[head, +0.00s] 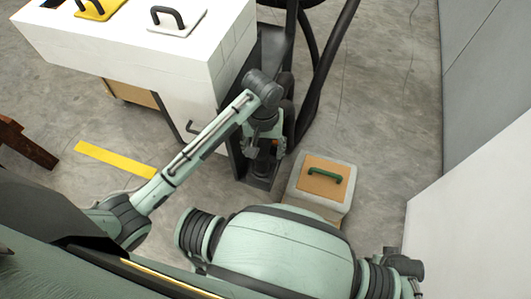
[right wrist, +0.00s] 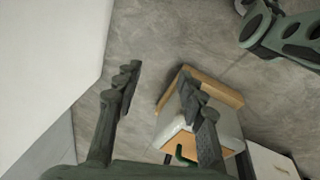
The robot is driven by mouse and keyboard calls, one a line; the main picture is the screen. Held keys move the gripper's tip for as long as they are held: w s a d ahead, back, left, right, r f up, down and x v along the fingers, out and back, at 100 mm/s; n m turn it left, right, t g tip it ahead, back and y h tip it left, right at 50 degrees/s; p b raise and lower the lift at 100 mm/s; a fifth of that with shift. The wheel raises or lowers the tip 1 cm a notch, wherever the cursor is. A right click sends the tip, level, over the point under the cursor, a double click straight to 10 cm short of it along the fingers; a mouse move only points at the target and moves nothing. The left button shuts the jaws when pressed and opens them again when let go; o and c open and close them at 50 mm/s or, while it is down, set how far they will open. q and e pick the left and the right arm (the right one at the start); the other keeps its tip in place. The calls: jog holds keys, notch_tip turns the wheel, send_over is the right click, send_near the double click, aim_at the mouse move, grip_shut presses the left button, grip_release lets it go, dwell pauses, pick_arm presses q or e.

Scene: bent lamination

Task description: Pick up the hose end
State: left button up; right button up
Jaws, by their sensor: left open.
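A thick black hose (head: 327,70) comes down from the top of the head view and bends towards my left gripper. Its end is not clear, because the arm and dark parts overlap there. My left gripper (head: 262,158) points down beside the white cabinet, over a dark narrow stand (head: 262,182). It is open. I cannot tell whether it touches the hose. My right gripper shows in the right wrist view (right wrist: 158,77), with its two fingers apart and nothing between them. No hose shows in that view.
A white cabinet (head: 120,52) with handled lids stands at the upper left. A pale box (head: 330,205) with a green handle (head: 325,174) sits on the floor right of the stand. A white wall (head: 475,185) bounds the right side. The floor (head: 390,120) between is clear.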

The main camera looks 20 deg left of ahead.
aim_at(263, 169)
pick_arm(q)
jog(key=f, duration=0.7)
jog(key=shift+a, duration=0.3)
pick_arm(e)
jog(key=shift+s+a+f, duration=0.1)
jog(key=shift+s+a, duration=0.1)
jog(key=shift+a, duration=0.2)
pick_arm(q)
jog(key=shift+c, duration=0.6)
pick_arm(e)
jog(key=shift+d, duration=0.1)
pick_arm(q)
jog(key=c, duration=1)
pick_arm(e)
jog(key=shift+w+d, duration=0.25)
jog(key=shift+w, duration=0.05)
pick_arm(q)
jog(key=shift+r, duration=0.15)
jog(key=shift+c, duration=0.2)
pick_arm(e)
jog(key=shift+s, duration=0.1)
